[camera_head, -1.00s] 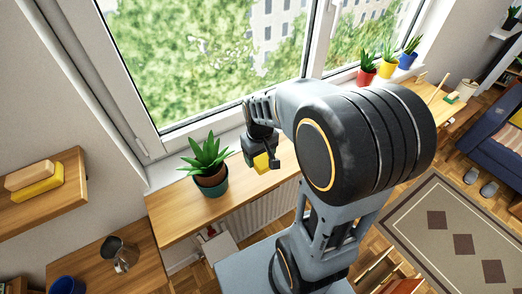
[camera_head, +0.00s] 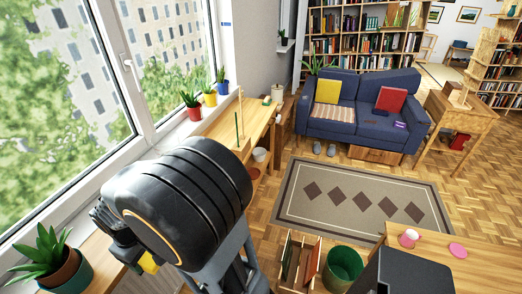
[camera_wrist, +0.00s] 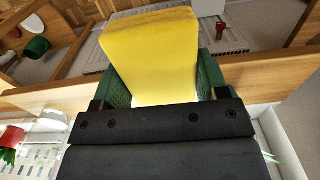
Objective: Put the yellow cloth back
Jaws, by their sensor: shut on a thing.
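In the head view, a small part of the yellow cloth (camera_head: 149,263) shows at my gripper (camera_head: 143,260) at lower left, beside the window sill. My arm's large dark joint hides much of the area around it.
A potted plant (camera_head: 50,262) stands left of my gripper. Red (camera_head: 193,107), yellow (camera_head: 209,96) and blue (camera_head: 221,84) pots line the sill. A green bin (camera_head: 342,266) stands at lower right. The patterned rug (camera_head: 420,188) is clear before the blue sofa (camera_head: 361,122).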

